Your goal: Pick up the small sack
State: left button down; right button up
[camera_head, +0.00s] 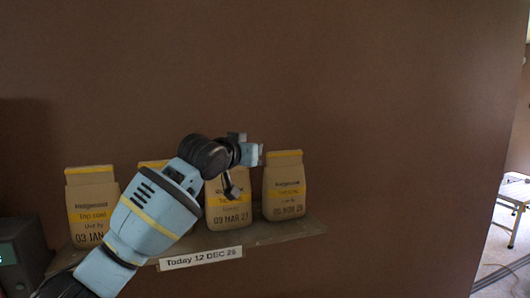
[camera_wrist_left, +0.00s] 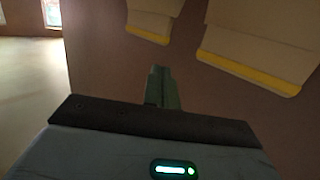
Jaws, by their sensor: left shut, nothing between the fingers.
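Several tan paper sacks with yellow bands stand upright on a shelf (camera_head: 255,236) against the brown wall. One sack (camera_head: 92,222) is at the left, marked 03 JAN. Another (camera_head: 152,163) is mostly hidden behind my left arm. A third sack (camera_head: 228,214), marked 09 MAR, is partly covered by my wrist. The right-hand sack (camera_head: 284,190) looks slightly smaller; its date is hard to read. My left gripper (camera_head: 258,153) is shut and empty, in front of the tops of the two right sacks. In the left wrist view the gripper (camera_wrist_left: 162,88) points toward the wall, with two sacks above. My right gripper is out of view.
A white label (camera_head: 201,258) on the shelf's front edge reads Today 12 DEC 26. A dark grey box (camera_head: 22,255) stands at the far left. A white stool or small table (camera_head: 514,192) is beyond the wall edge at right. The wall above the sacks is bare.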

pick_arm(q)
jog(key=b+x, duration=0.1)
jog(key=x, duration=0.6)
jog(key=shift+f, duration=0.4)
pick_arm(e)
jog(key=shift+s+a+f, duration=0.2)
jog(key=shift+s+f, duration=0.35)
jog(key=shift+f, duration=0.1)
